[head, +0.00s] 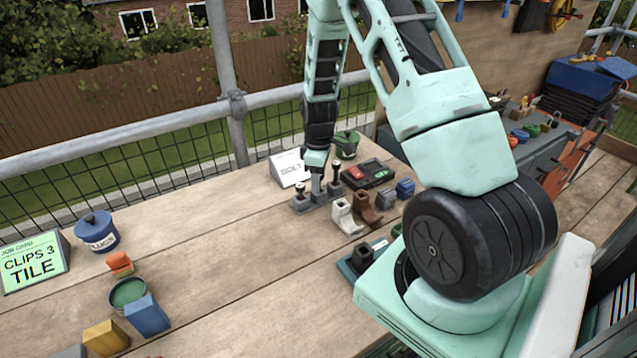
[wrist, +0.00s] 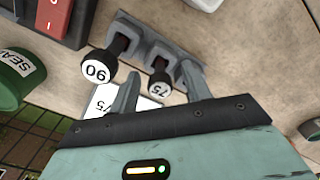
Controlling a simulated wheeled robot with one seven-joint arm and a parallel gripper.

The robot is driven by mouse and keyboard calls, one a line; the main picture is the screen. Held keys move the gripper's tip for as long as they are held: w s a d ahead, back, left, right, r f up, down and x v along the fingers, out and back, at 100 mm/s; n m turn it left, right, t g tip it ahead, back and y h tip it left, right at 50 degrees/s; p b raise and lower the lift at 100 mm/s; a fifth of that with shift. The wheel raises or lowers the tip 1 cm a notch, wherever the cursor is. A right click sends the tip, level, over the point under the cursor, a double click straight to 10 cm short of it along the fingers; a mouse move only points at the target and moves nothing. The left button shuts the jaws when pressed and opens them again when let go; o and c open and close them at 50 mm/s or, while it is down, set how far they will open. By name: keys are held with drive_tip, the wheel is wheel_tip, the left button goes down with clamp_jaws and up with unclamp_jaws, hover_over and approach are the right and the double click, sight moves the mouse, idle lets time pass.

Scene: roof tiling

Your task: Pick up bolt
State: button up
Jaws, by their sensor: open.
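A grey bolt rack (head: 318,197) stands on the wooden bench in the head view. Black-headed bolts stand upright in it, one at its left end (head: 299,190) and one at its right (head: 336,170). In the wrist view, the rack (wrist: 192,75) holds a bolt marked 90 (wrist: 97,68) and a bolt marked 75 (wrist: 159,84). My gripper (head: 316,186) points down over the middle of the rack. In the wrist view, my gripper (wrist: 161,72) is open, and the 75 bolt shows between its fingers. Whether the fingers touch it I cannot tell.
A white BOLT card (head: 290,168) stands behind the rack. White and brown boot-shaped pieces (head: 346,218) stand in front.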

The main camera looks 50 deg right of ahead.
clamp_jaws()
